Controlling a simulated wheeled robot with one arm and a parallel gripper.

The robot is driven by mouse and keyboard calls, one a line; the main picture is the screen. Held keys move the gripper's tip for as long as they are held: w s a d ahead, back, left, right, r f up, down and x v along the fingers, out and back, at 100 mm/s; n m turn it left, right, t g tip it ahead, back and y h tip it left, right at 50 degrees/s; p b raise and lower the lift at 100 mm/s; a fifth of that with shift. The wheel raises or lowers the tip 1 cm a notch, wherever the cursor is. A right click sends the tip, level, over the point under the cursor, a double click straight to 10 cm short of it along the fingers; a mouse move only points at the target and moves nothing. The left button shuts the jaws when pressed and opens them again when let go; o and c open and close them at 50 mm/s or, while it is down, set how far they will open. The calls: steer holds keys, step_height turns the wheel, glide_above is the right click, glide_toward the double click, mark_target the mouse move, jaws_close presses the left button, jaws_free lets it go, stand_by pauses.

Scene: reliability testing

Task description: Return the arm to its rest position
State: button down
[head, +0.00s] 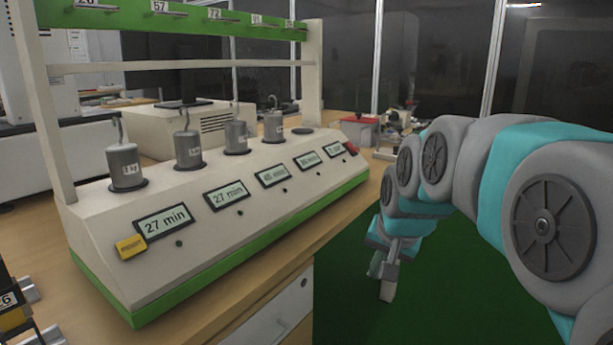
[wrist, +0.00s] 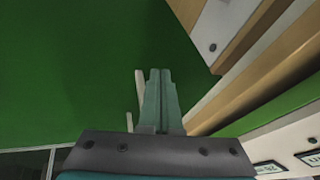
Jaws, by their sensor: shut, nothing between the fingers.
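My gripper (head: 387,290) hangs low at the end of my grey and teal arm, to the right of the table and over the green floor (head: 345,305). In the wrist view the two fingers of my gripper (wrist: 160,75) lie together. Nothing shows between them. The gripper is apart from the table and touches no object that I can see. My arm reaches in from the right side of the head view and bends down at the wrist.
A white and green tester (head: 210,235) with several hooked weights and small displays stands on the wooden table (head: 225,325). White drawers (head: 280,320) sit below the table's edge, left of my gripper. A red item (head: 360,120) lies farther back. Green floor beside the table is clear.

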steer(key=s+f+n+g, duration=0.1)
steer(key=s+f, duration=0.4)
steer(key=s, duration=0.5)
steer(key=s+d+f+n+g, duration=0.1)
steer(key=s+f+n+g, duration=0.1)
steer(key=s, duration=0.8)
steer(key=s+f+n+g, duration=0.2)
steer(key=s+f+g, duration=0.2)
steer(key=s+f, duration=0.3)
steer(key=s, duration=0.3)
steer(key=shift+s+d+f+h, duration=0.25)
steer(key=shift+d+f+h, duration=0.05)
steer(key=shift+d+h, duration=0.1)
steer(key=shift+a, duration=0.1)
